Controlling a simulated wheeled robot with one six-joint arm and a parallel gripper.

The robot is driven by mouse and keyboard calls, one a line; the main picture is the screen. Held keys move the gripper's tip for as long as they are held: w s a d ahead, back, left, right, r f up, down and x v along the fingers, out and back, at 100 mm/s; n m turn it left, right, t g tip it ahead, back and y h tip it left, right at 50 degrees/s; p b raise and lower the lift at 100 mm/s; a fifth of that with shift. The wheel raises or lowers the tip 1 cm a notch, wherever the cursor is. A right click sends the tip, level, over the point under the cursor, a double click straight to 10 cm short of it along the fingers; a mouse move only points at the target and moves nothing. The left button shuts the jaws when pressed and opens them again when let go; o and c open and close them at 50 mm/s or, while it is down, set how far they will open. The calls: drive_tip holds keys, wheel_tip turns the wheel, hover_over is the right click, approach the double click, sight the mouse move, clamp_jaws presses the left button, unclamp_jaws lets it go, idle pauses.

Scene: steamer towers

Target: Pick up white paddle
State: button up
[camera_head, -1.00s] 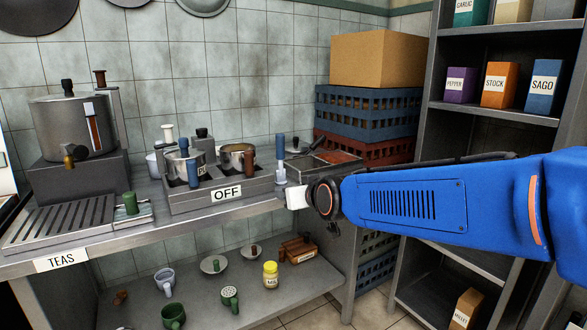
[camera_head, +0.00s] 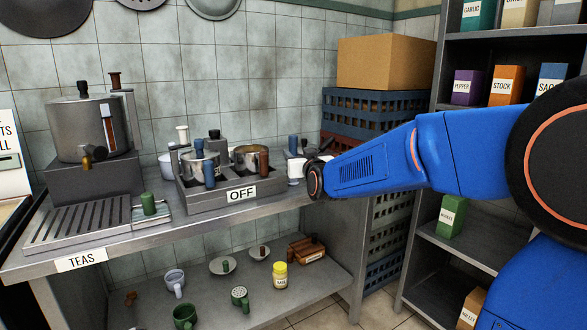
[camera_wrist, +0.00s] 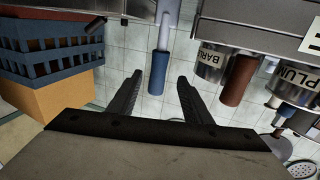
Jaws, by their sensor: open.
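A white-handled upright tool (camera_head: 182,134), which looks like the white paddle, stands at the back left of the OFF-labelled pot stand in the head view; its lower part is hidden. I cannot make it out in the wrist view. My gripper (camera_wrist: 157,82) is open and empty, well to the right of it, by the stand's right end. In the wrist view a blue-handled rod (camera_wrist: 158,72) shows between the open fingers, apart from them as far as I can tell. In the head view the fingers are not clearly visible.
The pot stand (camera_head: 231,195) holds pots and several coloured handles. A large steel urn (camera_head: 85,125) and a drip tray (camera_head: 75,226) are to the left. Stacked crates (camera_head: 370,103) with a cardboard box (camera_head: 385,62) stand behind my arm. The lower shelf (camera_head: 225,292) holds cups and a jar.

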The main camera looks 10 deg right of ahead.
sight(293, 150)
drive_tip(key=w, duration=0.5)
drive_tip(key=shift+a, duration=0.15)
drive_tip(key=shift+w+r, duration=0.15)
drive_tip(key=shift+w, duration=2.5)
clamp_jaws()
